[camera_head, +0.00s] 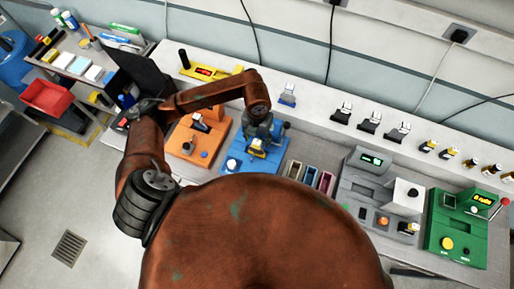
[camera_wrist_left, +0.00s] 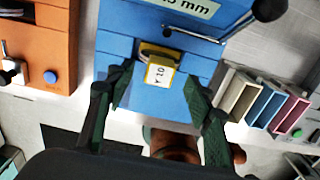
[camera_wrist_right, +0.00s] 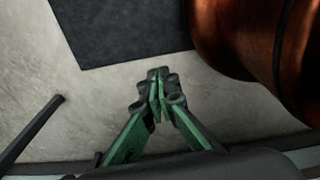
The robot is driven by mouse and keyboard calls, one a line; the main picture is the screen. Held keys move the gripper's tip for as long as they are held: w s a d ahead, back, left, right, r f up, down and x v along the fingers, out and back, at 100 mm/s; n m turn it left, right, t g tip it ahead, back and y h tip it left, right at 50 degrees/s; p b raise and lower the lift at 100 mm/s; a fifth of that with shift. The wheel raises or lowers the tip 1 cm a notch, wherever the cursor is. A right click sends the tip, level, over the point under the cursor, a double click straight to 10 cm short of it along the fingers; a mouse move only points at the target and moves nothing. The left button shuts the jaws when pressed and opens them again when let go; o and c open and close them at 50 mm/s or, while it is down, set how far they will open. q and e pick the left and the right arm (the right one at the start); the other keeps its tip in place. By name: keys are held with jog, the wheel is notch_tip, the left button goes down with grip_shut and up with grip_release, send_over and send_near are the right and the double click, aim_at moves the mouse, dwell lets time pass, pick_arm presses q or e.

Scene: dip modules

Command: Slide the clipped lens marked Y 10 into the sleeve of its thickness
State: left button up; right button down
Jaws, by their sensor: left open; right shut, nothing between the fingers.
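The clipped lens marked Y 10 (camera_wrist_left: 160,74) has a yellow-edged white label and sits on the blue device (camera_wrist_left: 120,45). It also shows in the head view (camera_head: 257,146). My left gripper (camera_wrist_left: 156,80) is open, with a finger on each side of the lens; whether they touch it I cannot tell. In the head view the left gripper (camera_head: 262,130) is over the blue device. Three sleeves, beige (camera_wrist_left: 240,98), blue (camera_wrist_left: 264,106) and pink (camera_wrist_left: 290,113), stand right of the device. My right gripper (camera_wrist_right: 158,90) is shut and empty above the floor.
An orange device (camera_head: 190,140) stands left of the blue one, grey (camera_head: 365,185) and green (camera_head: 455,225) devices to the right. Several clipped pieces (camera_head: 370,122) line the back shelf. The blue device's label (camera_wrist_left: 195,6) ends in "5 mm". My arm hides much of the table front.

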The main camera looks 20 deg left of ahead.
aim_at(257, 142)
pick_arm(q)
notch_tip(257, 142, down, 4)
jog(key=shift+r+p, duration=0.2)
jog(key=shift+p, duration=0.3)
jog(key=shift+f, duration=0.25)
jog(key=c, duration=0.9)
grip_shut()
pick_arm(e)
jog(key=shift+w+r, duration=0.55)
jog(key=shift+r, duration=0.2)
